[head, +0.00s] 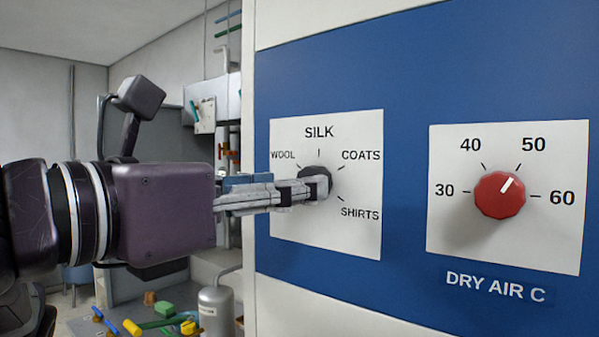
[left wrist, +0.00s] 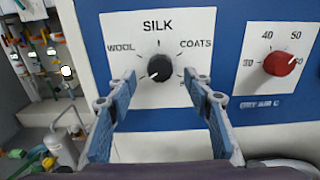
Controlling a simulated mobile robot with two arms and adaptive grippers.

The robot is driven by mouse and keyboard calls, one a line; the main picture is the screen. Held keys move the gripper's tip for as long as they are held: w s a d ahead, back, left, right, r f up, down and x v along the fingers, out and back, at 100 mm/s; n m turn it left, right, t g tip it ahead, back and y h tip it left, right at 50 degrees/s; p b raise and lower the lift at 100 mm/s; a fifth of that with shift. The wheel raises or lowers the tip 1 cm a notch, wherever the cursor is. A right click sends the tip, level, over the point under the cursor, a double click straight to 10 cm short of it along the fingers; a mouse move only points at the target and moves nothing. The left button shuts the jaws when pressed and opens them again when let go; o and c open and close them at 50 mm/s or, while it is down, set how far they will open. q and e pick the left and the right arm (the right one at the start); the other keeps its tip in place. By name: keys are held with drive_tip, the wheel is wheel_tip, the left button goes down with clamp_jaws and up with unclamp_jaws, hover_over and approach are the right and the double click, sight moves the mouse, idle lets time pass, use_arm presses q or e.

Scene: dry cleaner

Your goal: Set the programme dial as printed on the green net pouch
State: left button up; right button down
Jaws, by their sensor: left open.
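The programme dial is a black knob (left wrist: 160,68) on a white plate (left wrist: 132,24) marked WOOL, SILK, COATS and SHIRTS. In the left wrist view its pale mark appears to point to the lower left, away from these words. In the head view the knob (head: 316,172) is partly hidden behind my fingers. My left gripper (head: 322,187) comes in from the left, in front of the knob. In the left wrist view its blue fingers (left wrist: 160,82) are open, one on each side of the knob; contact cannot be told. I see no green net pouch. My right gripper is not in view.
A red dial (head: 500,195) labelled DRY AIR C is to the right on the same blue panel (head: 410,80), its white mark toward 50.

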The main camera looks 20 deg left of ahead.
use_arm(q)
drive_tip(key=x, duration=0.3)
drive_tip(key=shift+w+d+f+p, duration=0.1)
drive_tip(key=shift+w+p, duration=0.2)
drive_tip(key=shift+p, duration=0.05)
drive_tip(key=shift+w, duration=0.1)
drive_tip(key=c, duration=0.9)
drive_tip(key=shift+c, duration=1.3)
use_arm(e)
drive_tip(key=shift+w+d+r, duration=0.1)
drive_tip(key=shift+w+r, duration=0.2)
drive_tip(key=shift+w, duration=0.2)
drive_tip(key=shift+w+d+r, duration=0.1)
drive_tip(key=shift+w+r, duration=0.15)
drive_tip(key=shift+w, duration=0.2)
